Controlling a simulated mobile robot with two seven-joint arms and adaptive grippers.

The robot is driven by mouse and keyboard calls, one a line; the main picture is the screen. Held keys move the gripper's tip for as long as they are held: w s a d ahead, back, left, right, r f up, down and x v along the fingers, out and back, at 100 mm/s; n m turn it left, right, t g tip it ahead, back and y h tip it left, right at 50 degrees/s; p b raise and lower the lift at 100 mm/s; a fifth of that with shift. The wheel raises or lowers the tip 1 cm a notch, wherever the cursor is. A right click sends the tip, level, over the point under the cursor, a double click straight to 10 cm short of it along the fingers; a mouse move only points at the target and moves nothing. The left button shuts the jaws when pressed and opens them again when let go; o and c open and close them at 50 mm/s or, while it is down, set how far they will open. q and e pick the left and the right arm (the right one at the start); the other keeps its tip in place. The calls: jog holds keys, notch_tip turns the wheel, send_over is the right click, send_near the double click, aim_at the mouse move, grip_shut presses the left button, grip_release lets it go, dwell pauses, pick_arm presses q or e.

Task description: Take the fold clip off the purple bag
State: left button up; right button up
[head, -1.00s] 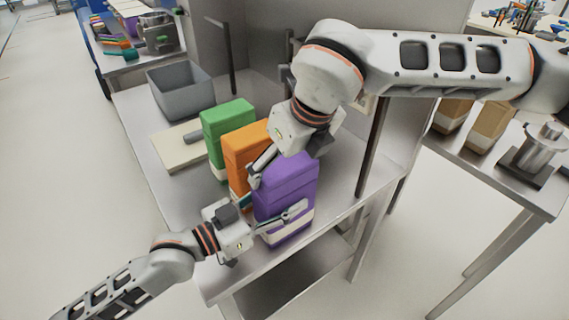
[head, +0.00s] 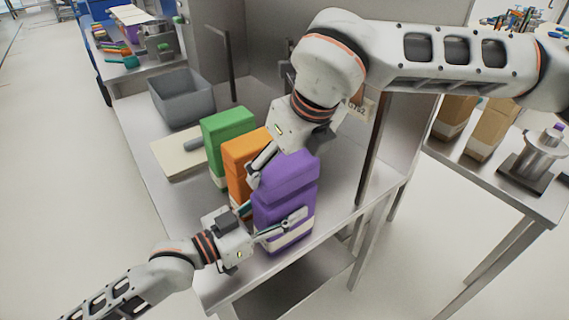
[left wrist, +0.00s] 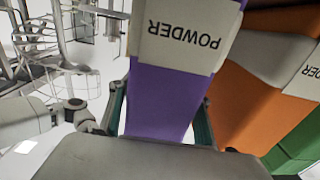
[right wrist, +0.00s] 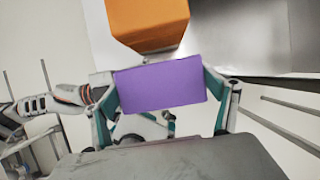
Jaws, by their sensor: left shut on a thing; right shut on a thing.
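The purple bag (head: 285,210) stands upright at the near edge of the bench. It has a white band low down, and its "POWDER" label shows in the left wrist view (left wrist: 160,95). My left gripper (head: 268,218) is shut across the bag's lower part, one finger over the front face and the other behind. My right gripper (head: 288,165) comes from above and is shut at the bag's top. In the right wrist view a purple end face (right wrist: 160,86) lies between its teal fingers. I cannot make out the fold clip; the right hand hides part of the top.
An orange bag (head: 240,160) and a green bag (head: 228,130) stand close behind the purple one. A grey bin (head: 182,98) and a pale board (head: 172,158) lie farther back. A dark post (head: 374,150) rises on the right. The bench's front left corner is bare.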

aim_at(280, 158)
jog(key=shift+r, duration=2.05)
pick_arm(q)
jog(key=o, duration=1.7)
